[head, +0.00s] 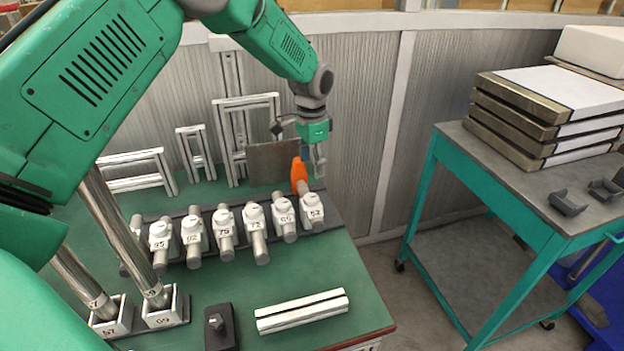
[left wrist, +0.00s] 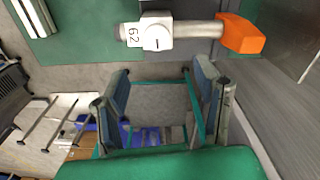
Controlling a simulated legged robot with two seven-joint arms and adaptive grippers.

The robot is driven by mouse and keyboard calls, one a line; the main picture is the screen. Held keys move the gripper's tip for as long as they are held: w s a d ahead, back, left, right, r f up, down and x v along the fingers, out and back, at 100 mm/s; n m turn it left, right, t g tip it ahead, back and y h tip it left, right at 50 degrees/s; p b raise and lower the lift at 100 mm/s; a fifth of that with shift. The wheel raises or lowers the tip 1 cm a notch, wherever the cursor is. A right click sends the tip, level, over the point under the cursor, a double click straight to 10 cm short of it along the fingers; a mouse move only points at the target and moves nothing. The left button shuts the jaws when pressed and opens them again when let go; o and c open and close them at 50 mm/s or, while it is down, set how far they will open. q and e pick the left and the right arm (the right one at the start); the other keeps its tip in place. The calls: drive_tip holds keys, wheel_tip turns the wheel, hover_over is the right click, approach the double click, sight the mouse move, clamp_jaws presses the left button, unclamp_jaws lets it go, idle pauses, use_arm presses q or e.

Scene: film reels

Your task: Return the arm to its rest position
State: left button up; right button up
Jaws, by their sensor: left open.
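My left arm comes in from the left in the head view, and my left gripper (head: 314,166) hangs over the far right corner of the green bench. It is open and empty, above and behind the end of the row of numbered white clamps. In the left wrist view its two fingers stand wide apart with nothing between them (left wrist: 162,98). Beyond them a white clamp marked 62 (left wrist: 157,37) holds a grey rod with an orange end (left wrist: 241,34). The orange end (head: 299,175) also shows in the head view, close to the gripper. My right gripper is out of view.
The green bench (head: 220,280) bears a row of several clamps with grey rods, a white slotted block (head: 301,311) and a dark block (head: 219,327). White frames (head: 245,125) stand behind. A teal-legged cart (head: 540,185) with stacked slabs stands right, across a floor gap.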

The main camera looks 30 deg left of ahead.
use_arm(q)
drive_tip(key=shift+r, duration=0.7)
